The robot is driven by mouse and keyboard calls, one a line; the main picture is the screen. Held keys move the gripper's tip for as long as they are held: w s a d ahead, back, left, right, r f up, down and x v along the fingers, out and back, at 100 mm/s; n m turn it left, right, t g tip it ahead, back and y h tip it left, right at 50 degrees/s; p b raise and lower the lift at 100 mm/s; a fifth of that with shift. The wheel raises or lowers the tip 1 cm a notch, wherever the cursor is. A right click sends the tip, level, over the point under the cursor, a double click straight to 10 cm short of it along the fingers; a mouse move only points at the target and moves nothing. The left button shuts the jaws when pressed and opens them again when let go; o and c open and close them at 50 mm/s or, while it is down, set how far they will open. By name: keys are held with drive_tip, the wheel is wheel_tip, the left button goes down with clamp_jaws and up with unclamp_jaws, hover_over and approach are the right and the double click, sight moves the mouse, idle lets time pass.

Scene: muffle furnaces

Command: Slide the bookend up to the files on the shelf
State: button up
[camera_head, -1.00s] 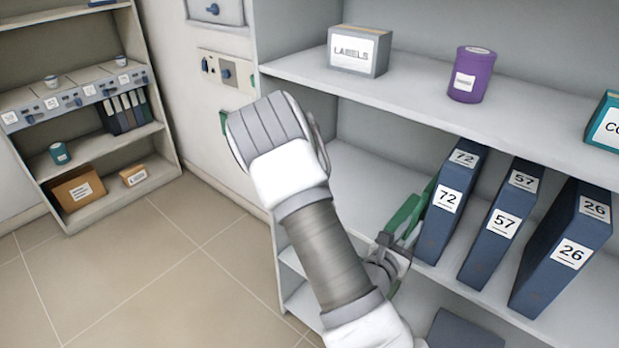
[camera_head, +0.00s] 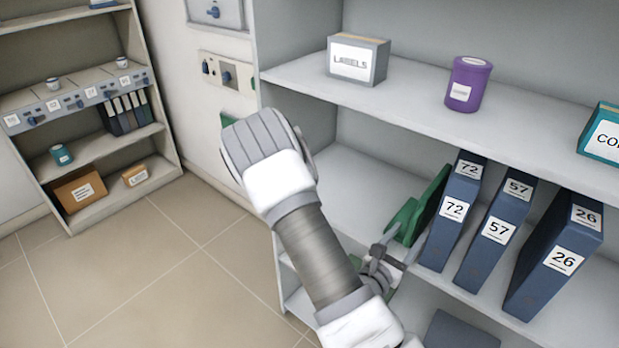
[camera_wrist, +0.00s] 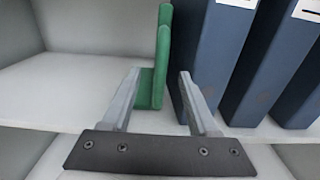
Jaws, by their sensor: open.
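The green bookend (camera_head: 432,202) stands upright on the middle shelf (camera_head: 350,190), just left of the blue file 72 (camera_head: 453,212). My gripper (camera_head: 388,242) is at the shelf's front edge. In the wrist view my gripper (camera_wrist: 158,82) is open, with one finger left of the bookend and the other in front of the nearest file.
Above, a shelf holds a LABELS box (camera_head: 357,60), a purple canister (camera_head: 467,84) and a teal box (camera_head: 605,135). A dark blue object (camera_head: 460,330) lies on the shelf below. The middle shelf is clear left of the bookend. Another shelf unit (camera_head: 110,200) stands far left.

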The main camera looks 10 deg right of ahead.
drive_tip(key=shift+s+a+r+p, duration=0.2)
drive_tip(key=shift+s+a+p, duration=0.25)
drive_tip(key=shift+p, duration=0.2)
drive_tip(key=shift+s+a+f, duration=0.1)
drive_tip(key=shift+s+a, duration=0.05)
drive_tip(key=shift+a, duration=0.2)
drive_tip(key=shift+p+v, duration=1.3)
drive_tip(key=shift+v, duration=1.25)
